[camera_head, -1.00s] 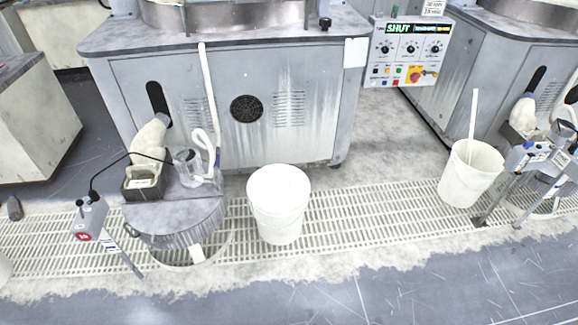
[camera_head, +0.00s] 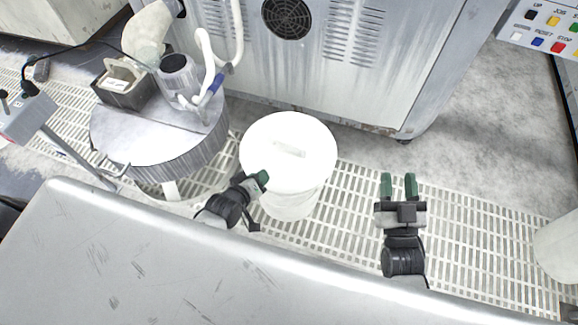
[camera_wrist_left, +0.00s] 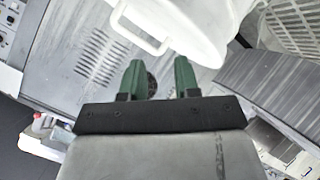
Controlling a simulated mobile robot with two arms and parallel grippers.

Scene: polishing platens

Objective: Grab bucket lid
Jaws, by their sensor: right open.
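A white bucket (camera_head: 288,205) stands on the floor grating, with a white round lid (camera_head: 262,145) on top. The lid has a raised handle (camera_head: 290,149) in its middle. My left gripper (camera_head: 262,179) is at the lid's front left edge in the head view; whether it touches is unclear. In the left wrist view its green fingers (camera_wrist_left: 158,75) are apart and empty, with the lid (camera_wrist_left: 205,30) and its loop handle (camera_wrist_left: 140,38) beyond the tips. My right gripper (camera_head: 398,182) is open and empty, to the right of the bucket.
A round grey drum (camera_head: 150,140) with a small box and a pump jar stands left of the bucket. A grey machine cabinet (camera_head: 330,70) rises behind. Another bucket (camera_head: 560,248) is partly visible at the right edge. Grating to the right is mostly clear.

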